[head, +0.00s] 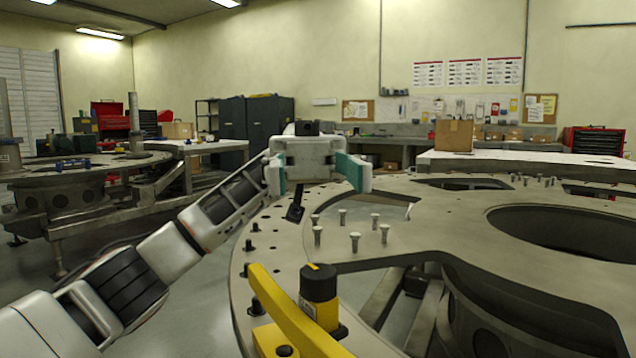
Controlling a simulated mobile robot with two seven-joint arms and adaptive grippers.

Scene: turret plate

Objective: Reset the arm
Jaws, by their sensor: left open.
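My left arm (215,218) comes in from the lower left and reaches up toward the middle of the head view. My left gripper (318,172), white with green finger pads, is open and empty above the near left rim of the turret plate (270,235). It looks clear of the plate, pointing away from me. My right gripper is not in view.
A yellow tool with a black-topped cylinder (319,292) stands on the plate's near edge. Several bolts (355,240) stand upright behind it. The plate has large openings (570,232). Another round fixture (65,185) stands at left, with a cardboard box (453,135) at the back.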

